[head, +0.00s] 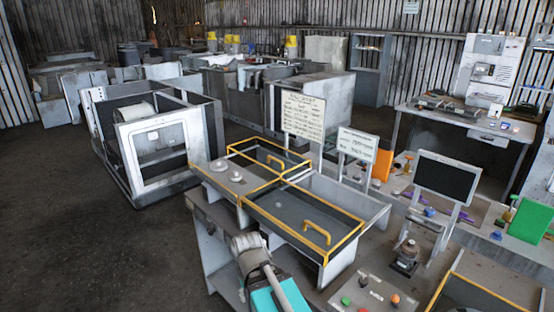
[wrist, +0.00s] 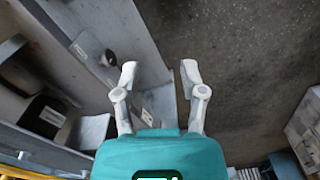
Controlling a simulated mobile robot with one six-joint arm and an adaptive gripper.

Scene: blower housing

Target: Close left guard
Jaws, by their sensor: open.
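Two yellow-framed guards with dark see-through panels lie on the grey bench. The nearer guard (head: 290,210) has a yellow handle at its right part. The farther guard (head: 250,158) lies behind it and also has a yellow handle. I cannot tell which of them is the left guard, nor whether either is fully closed. My gripper is open and empty in the wrist view (wrist: 158,82), its fingers pointing down beside a grey metal edge, over dark floor. In the head view, my arm and teal gripper body are at the bottom, in front of the bench; the fingertips are out of sight there.
An open grey trough (head: 342,192) lies beside the nearer guard. Two sign boards (head: 303,114) stand behind the guards. A dark screen (head: 447,178), a push-button panel (head: 368,296) and another yellow-edged unit (head: 485,295) are to the right. The floor (head: 110,245) at left is clear.

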